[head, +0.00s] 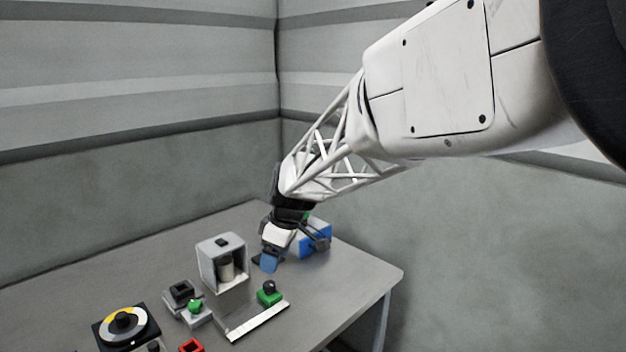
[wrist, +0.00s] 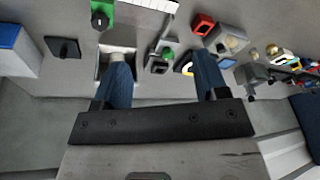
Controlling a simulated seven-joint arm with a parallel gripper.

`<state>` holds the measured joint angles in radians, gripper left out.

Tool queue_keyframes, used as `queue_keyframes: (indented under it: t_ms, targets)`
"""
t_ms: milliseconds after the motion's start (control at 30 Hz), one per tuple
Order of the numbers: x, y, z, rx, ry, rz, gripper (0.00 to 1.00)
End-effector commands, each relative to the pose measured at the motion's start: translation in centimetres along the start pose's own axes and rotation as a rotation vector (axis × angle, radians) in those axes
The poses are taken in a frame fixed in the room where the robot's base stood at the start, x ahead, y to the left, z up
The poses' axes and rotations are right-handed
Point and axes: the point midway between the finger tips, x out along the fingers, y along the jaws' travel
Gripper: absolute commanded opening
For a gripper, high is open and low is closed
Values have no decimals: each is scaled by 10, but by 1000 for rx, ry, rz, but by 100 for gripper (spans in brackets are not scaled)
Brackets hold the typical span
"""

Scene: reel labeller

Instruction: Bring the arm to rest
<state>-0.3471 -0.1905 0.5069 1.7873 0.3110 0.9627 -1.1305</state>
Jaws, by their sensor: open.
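My gripper (head: 268,263) hangs from my white arm over the back right part of the grey table, pointing down. In the head view it is between the grey-white housing and the blue box, and its blue fingers are partly bunched together by the angle. In the wrist view my gripper (wrist: 158,76) shows two blue fingers wide apart with nothing held between them. The left finger covers part of the housing with its pale cylinder (wrist: 120,56). The head view does not show clearly how high the fingertips are above the table.
The housing (head: 222,244) stands left of my gripper, the blue box (head: 316,240) right behind it. A green block (head: 268,298) and white strip (head: 258,322) lie in front. A green button (head: 195,306), black dial (head: 124,325) and red frame (head: 191,346) are front left. The table's right end is clear.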

Motion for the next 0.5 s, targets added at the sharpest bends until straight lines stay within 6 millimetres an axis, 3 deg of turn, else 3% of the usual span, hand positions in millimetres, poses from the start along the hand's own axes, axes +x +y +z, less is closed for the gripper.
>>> queue_keyframes:
  t_ms: [33,200,500]
  targets:
    - [-14,-7,18,56,-3,17,67]
    - [-49,-33,74,247,-18,70,67]
    - [-90,-92,168,590,-29,167,67]
